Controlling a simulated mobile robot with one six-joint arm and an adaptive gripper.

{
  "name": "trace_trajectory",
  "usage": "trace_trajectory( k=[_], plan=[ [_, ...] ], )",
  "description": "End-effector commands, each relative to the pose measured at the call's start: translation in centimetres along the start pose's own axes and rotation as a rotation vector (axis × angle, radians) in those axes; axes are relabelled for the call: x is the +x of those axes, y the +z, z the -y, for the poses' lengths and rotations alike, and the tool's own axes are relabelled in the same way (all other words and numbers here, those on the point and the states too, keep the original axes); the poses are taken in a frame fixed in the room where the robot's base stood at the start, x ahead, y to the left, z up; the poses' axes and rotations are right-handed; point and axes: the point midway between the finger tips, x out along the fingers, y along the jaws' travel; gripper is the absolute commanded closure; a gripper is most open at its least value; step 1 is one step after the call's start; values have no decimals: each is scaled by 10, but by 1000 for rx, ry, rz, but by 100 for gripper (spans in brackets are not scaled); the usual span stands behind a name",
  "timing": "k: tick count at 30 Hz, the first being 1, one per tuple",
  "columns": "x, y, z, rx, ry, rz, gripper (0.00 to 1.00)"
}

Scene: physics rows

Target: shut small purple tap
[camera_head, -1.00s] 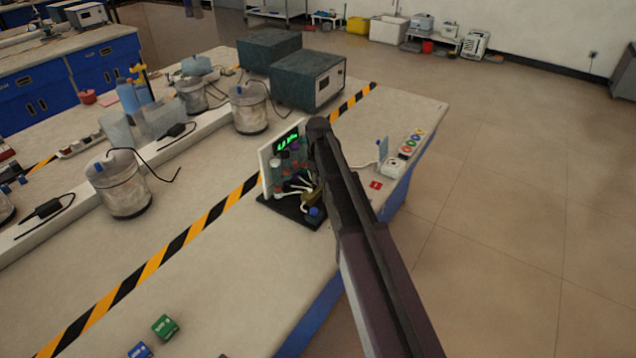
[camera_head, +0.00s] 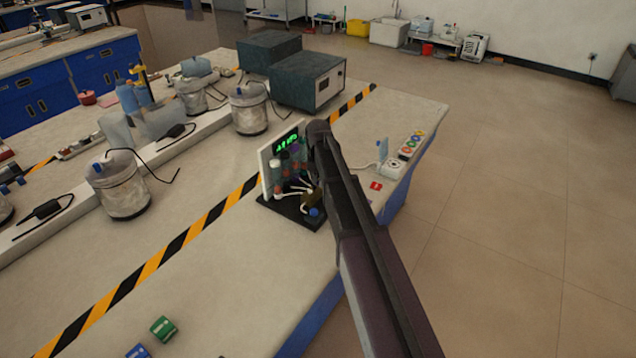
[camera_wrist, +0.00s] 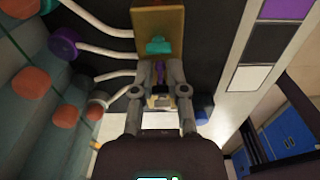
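In the head view the brass block (camera_head: 308,198) sits low on a small panel rig (camera_head: 265,172), but my arm hides my gripper and I cannot make out the tap there.
White tubes (camera_wrist: 105,50) run from the block to a teal panel (camera_wrist: 25,105) with several orange knobs and a purple round knob (camera_wrist: 63,41) at left. A blue knob (camera_head: 315,212) is at the rig's base.

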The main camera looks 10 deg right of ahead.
Motion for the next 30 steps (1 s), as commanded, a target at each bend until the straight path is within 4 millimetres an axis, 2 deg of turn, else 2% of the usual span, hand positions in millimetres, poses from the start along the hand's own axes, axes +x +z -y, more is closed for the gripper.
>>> trace_trajectory(
  k=[26,28,30],
  plan=[
    [-6,0,0,0,0,0,81],
    [-6,0,0,0,0,0,99],
    [-6,0,0,0,0,0,100]
  ],
)
